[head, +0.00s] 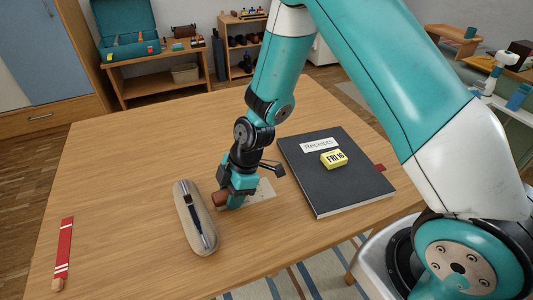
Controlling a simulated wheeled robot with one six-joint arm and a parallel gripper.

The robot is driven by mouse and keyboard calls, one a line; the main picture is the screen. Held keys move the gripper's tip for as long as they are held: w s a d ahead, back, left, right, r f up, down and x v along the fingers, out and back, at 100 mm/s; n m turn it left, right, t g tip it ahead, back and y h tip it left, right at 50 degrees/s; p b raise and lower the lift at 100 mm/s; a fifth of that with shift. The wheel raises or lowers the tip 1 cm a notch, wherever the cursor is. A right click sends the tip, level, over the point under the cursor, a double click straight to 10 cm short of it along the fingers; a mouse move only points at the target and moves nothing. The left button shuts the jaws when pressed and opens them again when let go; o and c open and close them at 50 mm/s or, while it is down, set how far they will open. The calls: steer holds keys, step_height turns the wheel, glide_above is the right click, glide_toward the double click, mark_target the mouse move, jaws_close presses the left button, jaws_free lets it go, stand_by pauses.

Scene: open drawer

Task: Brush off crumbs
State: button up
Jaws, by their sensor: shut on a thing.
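My gripper (232,198) is low over the wooden table (130,165), near its middle. It is shut on a brown piece (219,199), perhaps a brush, that is mostly hidden by the fingers. I cannot tell whether the piece touches the table. A pale beige patch (263,193) lies on the table just right of the gripper, partly behind it. I cannot make out single crumbs at this size.
A beige oval case (184,224) with a dark strip lies just left of the gripper. A black "Receipts" binder (345,188) with a yellow "FRI 16" block (334,159) lies to the right. A red striped strip (64,248) lies far left. The back-left tabletop is clear.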

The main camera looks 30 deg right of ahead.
steer(key=shift+a+r+p, duration=0.25)
steer(key=shift+r+p, duration=0.15)
steer(key=shift+r, duration=0.5)
steer(key=shift+d+r+p, duration=0.1)
steer(key=shift+r+p, duration=2.25)
steer(key=shift+r, duration=0.8)
